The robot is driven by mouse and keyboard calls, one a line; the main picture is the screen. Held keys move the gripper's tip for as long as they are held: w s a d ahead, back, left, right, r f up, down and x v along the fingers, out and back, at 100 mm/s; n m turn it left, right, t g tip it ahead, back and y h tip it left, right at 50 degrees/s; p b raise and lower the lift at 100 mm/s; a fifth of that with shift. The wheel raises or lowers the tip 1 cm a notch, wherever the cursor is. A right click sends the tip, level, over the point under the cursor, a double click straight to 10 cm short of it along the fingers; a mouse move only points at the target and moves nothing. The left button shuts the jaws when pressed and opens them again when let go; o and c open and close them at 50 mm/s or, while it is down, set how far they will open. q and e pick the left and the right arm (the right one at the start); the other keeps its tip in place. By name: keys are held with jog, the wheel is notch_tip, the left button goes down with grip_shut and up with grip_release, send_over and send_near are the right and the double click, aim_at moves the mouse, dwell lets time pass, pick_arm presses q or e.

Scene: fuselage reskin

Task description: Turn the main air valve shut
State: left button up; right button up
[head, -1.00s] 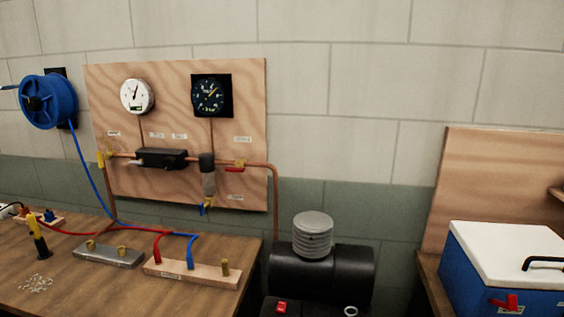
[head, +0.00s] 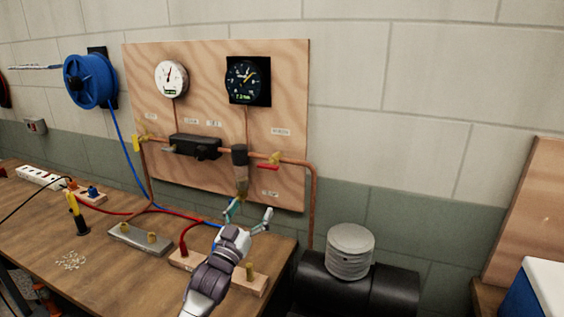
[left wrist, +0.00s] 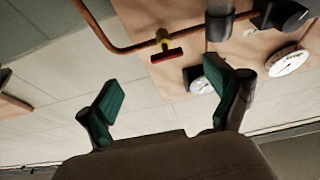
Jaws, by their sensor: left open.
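The air panel (head: 292,75) on the wall carries copper pipe with a red-handled valve (head: 268,166) on its right and a yellow-handled valve (head: 137,143) on its left. The labels are too small to read, so I cannot tell which valve is the main one. My left gripper (head: 250,211) is open and empty, below the red-handled valve and in front of the panel's lower edge. In the left wrist view the red handle (left wrist: 167,55) lies beyond and roughly between the open fingers (left wrist: 160,82), apart from them. My right gripper is not in view.
The bench (head: 50,232) holds hose fittings and a power strip (head: 40,177). A black compressor tank (head: 345,288) stands right of the bench.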

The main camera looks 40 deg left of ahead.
aim_at(268, 165)
pick_arm(q)
jog(key=shift+y, duration=0.3)
jog(key=p+x, duration=0.1)
jog(key=x, duration=0.3)
jog(key=r+p+x, duration=0.1)
jog(key=x, duration=0.3)
jog(key=s+r+p+x, duration=0.1)
jog(key=p+x, duration=0.1)
jog(key=x, duration=0.2)
jog(key=shift+w+a+r, duration=0.15)
jog(key=shift+w+r, duration=0.1)
jog(key=shift+w, duration=0.1)
jog(key=shift+w+a+r, duration=0.1)
jog(key=shift+w+a, duration=0.05)
jog(key=shift+w, duration=0.25)
jog(key=shift+c, duration=1.1)
jog(key=c, duration=0.9)
jog(key=shift+c, duration=0.2)
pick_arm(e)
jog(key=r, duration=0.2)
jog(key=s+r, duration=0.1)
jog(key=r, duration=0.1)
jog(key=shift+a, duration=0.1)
